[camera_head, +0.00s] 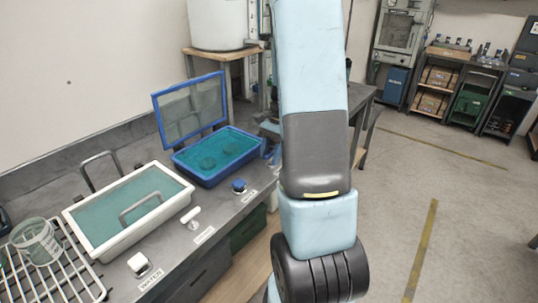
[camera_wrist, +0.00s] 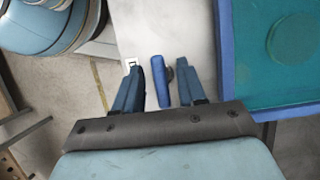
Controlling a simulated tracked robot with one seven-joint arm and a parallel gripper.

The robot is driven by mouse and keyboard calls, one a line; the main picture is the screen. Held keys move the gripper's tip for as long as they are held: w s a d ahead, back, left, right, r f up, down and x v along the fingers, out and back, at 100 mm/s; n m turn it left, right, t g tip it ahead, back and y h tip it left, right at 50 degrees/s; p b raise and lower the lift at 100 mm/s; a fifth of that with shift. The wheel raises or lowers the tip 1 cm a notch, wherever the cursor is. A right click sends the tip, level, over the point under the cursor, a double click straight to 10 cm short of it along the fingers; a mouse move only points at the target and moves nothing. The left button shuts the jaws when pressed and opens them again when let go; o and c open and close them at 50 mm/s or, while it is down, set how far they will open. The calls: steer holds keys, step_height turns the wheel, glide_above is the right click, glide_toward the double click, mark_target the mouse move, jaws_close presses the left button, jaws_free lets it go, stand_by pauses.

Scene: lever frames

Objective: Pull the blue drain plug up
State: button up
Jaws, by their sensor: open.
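The blue drain plug (camera_head: 239,186) stands on the grey bench ledge in front of the blue-rimmed tray (camera_head: 211,178). In the wrist view the plug (camera_wrist: 161,84) shows as a blue bar, with a small grey part beside it. My gripper (camera_wrist: 158,66) is open. Its two dark blue fingers appear on either side of the bar, with gaps on both sides. I cannot tell how far the fingertips are from the plug in depth. In the head view my gripper is not seen.
A white-rimmed tray (camera_head: 92,246) with handles stands at left, with a white T-shaped plug (camera_head: 191,218) in front of it. A wire rack (camera_head: 62,278) holds a clear beaker (camera_head: 36,243). The blue tray's raised mesh lid (camera_head: 189,108) stands behind it. Floor at right is open.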

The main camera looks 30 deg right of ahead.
jaws_close()
stand_by(0.3)
stand_by(0.3)
